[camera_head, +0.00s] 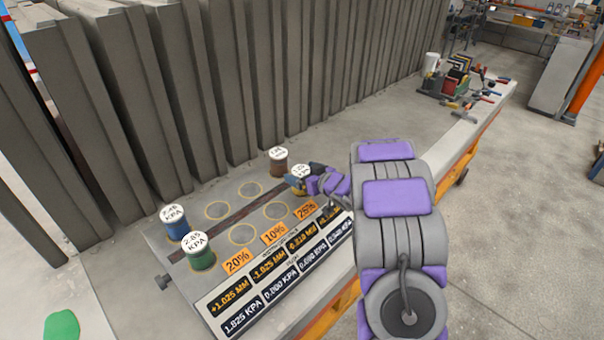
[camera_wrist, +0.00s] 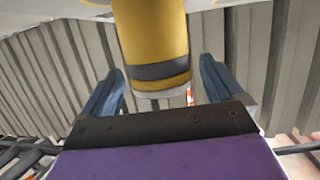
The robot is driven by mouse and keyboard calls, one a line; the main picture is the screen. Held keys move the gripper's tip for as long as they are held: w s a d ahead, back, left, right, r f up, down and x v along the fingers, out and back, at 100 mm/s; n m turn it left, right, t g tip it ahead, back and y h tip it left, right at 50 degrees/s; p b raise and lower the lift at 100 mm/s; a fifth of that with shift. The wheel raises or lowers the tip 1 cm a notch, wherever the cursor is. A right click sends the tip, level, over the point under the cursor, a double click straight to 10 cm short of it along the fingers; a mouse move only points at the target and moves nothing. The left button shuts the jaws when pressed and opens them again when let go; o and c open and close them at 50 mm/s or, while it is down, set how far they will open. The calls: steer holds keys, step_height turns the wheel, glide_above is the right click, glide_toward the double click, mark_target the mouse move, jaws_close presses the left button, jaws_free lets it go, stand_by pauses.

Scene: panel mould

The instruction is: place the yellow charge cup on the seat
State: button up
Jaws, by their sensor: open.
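The yellow charge cup (camera_head: 300,171) shows its white labelled top at the right end of the panel's near row. Its body is mostly hidden by my gripper (camera_head: 313,183) in the head view. In the wrist view the yellow cup (camera_wrist: 153,40), with a dark band, is between the two blue fingers of my gripper (camera_wrist: 161,70). The fingers are open, with a gap on each side of the cup. Empty ring seats (camera_head: 242,234) lie on the grey panel (camera_head: 228,222), with another ring (camera_head: 275,210) nearer the gripper. I cannot tell whether the cup rests on a seat.
A blue cup (camera_head: 174,222) and a green cup (camera_head: 200,252) stand at the panel's left end. A brown cup (camera_head: 277,163) stands close behind the yellow one. Orange percentage labels (camera_head: 274,233) and black readouts line the front. Tall grey panels (camera_head: 205,80) stand behind.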

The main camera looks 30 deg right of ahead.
steer(key=d, duration=0.3)
steer(key=shift+f, duration=0.2)
steer(key=shift+a+r, duration=0.15)
steer(key=shift+a, duration=0.9)
steer(key=shift+a+r, duration=0.1)
steer(key=shift+a, duration=0.25)
steer(key=shift+s+r, duration=0.1)
steer(key=shift+s, duration=0.25)
steer(key=s+d+r+m+g+h+p, duration=0.1)
steer(key=s+d+r+h+p, duration=0.15)
steer(key=s, duration=0.25)
steer(key=s+d+r+g+h+p, duration=0.1)
steer(key=s+d+r+h, duration=0.1)
steer(key=s+d+r, duration=0.3)
steer(key=s+a+r+g, duration=0.1)
steer(key=s+a+g, duration=0.3)
steer(key=s+a, duration=0.4)
steer(key=s+a+r+m+g+y, duration=0.1)
steer(key=s+a+g, duration=0.4)
steer(key=s, duration=1.3)
steer(key=s+a+r+g, duration=0.2)
steer(key=s+a+g, duration=0.3)
steer(key=s+a, duration=0.7)
steer(key=shift+s+a+r+m, duration=0.15)
steer(key=shift+s+r+m, duration=0.1)
steer(key=shift+s+m, duration=0.2)
